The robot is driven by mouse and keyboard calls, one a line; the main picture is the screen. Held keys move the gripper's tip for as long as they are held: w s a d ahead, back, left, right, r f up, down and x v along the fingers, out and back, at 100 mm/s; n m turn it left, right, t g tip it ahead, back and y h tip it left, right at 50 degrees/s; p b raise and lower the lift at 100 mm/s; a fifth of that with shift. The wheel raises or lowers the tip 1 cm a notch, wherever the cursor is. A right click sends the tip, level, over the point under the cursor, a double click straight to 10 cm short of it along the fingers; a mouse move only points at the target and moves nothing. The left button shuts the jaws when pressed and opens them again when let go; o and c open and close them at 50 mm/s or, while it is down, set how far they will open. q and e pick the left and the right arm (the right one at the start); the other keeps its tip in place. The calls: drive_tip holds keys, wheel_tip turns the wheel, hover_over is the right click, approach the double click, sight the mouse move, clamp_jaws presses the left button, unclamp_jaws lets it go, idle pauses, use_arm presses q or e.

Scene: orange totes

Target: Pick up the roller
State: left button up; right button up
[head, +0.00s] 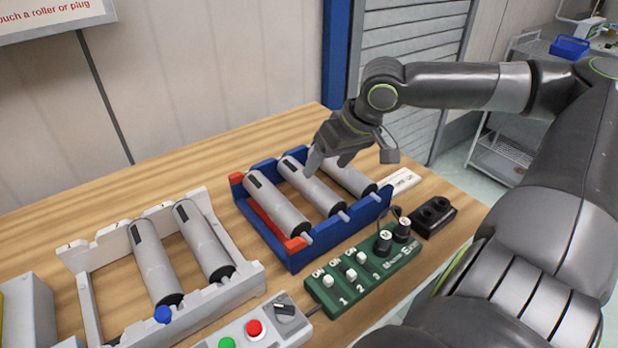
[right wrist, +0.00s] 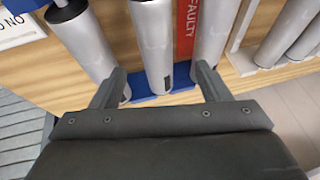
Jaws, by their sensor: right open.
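A blue rack (head: 292,262) on the wooden table holds three grey rollers: a left one (head: 275,204), a middle one (head: 312,187) and a right one (head: 350,177). Red pieces mark the rack's left side. My right gripper (head: 329,161) is open over the far part of the rack. In the right wrist view its fingers (right wrist: 160,88) stand on either side of the middle roller (right wrist: 154,42), with no clear grip on it. Whether they touch it cannot be told. A red "FAULTY" label (right wrist: 187,30) lies beside that roller. My left gripper is not in view.
A white rack (head: 253,282) with two grey rollers stands left of the blue one. A green switch panel (head: 330,301) with black plugs, a black socket block (head: 434,216) and a button box (head: 290,330) lie along the near side.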

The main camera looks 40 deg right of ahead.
sight(315, 179)
drive_tip(key=shift+b+x, duration=1)
drive_tip(key=shift+x, duration=1.15)
drive_tip(key=shift+w, duration=0.15)
drive_tip(key=shift+w+f, duration=0.1)
drive_tip(key=shift+f, duration=0.15)
drive_tip(key=shift+w+d+b+x, duration=0.15)
drive_tip(key=shift+b+x, duration=0.15)
drive_tip(key=shift+x, duration=0.8)
drive_tip(key=shift+w+d+b+x, duration=0.15)
drive_tip(key=shift+b+x, duration=0.1)
drive_tip(key=shift+x, duration=0.9)
drive_tip(key=shift+r, duration=0.1)
drive_tip(key=shift+s, duration=0.1)
drive_tip(key=shift+c, duration=0.9)
drive_tip(key=c, duration=1.2)
